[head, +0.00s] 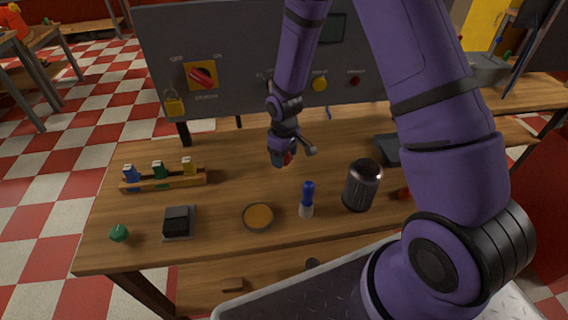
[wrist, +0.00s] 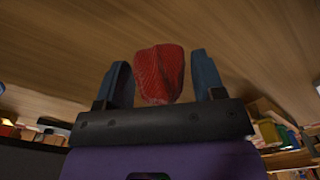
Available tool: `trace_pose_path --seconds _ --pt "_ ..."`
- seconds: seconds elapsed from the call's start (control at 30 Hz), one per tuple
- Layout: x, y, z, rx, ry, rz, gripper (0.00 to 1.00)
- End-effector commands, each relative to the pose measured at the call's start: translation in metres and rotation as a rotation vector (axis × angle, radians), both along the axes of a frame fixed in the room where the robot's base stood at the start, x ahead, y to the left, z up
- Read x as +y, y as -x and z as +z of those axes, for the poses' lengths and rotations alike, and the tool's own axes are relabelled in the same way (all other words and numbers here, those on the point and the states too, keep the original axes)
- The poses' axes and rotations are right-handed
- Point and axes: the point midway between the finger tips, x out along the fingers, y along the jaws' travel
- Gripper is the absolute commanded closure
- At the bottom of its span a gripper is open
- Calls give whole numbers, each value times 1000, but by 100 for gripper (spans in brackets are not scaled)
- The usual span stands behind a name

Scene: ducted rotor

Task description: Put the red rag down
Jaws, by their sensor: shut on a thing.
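The red rag (wrist: 159,74) is a bunched, ribbed red cloth between the two blue-grey fingers of my gripper (wrist: 160,82) in the wrist view. In the head view my gripper (head: 284,160) is over the middle of the wooden table (head: 240,165), with only a small bit of red showing at its tip. My gripper is shut on the rag. I cannot tell from these views how far the rag is from the tabletop.
In front stand a round tin (head: 258,217), a blue-capped bottle (head: 307,198) and a dark cylinder (head: 362,185). A grey panel (head: 240,90) stands behind.

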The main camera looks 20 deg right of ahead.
Motion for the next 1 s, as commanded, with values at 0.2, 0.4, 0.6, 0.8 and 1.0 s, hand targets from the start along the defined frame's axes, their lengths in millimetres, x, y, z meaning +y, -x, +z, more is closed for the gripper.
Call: trace_pose_path --seconds 0.2,0.4,0.6,0.8,1.0 --pt "1 1 -29 4 0 1 63" --pt "0 0 -37 -1 -1 0 63" --pt "0 0 -38 0 0 0 63" --pt "0 0 -44 1 1 0 63" --pt "0 1 -51 4 0 -1 63"
